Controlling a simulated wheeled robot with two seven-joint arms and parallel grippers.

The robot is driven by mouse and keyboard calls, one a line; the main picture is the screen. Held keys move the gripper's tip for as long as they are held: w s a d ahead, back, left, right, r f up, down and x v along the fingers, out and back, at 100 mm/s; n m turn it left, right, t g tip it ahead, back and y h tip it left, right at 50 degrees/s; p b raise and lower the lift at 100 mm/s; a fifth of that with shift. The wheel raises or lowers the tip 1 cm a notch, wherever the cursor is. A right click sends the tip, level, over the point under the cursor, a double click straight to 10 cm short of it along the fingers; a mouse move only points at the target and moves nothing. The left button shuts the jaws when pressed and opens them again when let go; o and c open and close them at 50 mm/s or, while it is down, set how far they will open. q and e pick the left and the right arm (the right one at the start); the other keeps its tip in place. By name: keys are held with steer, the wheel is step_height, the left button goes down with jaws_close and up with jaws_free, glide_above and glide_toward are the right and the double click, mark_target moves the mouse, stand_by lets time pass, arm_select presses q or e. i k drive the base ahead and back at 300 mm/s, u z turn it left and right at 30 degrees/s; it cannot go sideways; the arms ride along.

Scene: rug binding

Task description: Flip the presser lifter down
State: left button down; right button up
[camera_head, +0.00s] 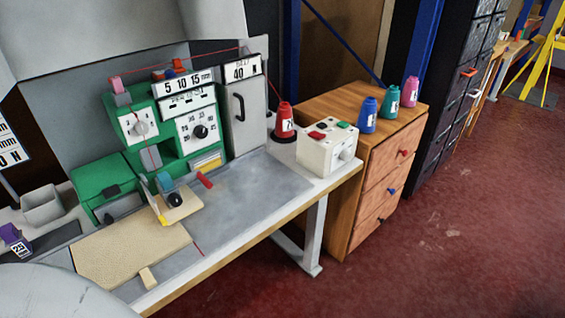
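A green binding machine (170,150) stands at the back of the worktable, with dials and number plates on its front. At its foot is the sewing head, with a small blue part (163,181) and a black knob (175,199) over a tan plate (182,210). A short red lever (205,180) sticks out to the right of the head and looks like the presser lifter. It slants, and its exact position is hard to tell at this size. A beige rug piece (125,250) lies flat in front of the head. Neither of my grippers shows.
The grey table top (255,190) is clear to the right of the head. A white control box (327,150) and a red thread cone (285,120) stand at its right end. A wooden drawer cabinet (375,165) stands beyond. A grey bin (42,206) is at left.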

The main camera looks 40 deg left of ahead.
mark_target(196, 174)
steer(key=z, duration=0.35)
steer(key=k, duration=1)
steer(key=u, duration=1.2)
steer(key=i, duration=0.5)
steer(key=z, duration=0.05)
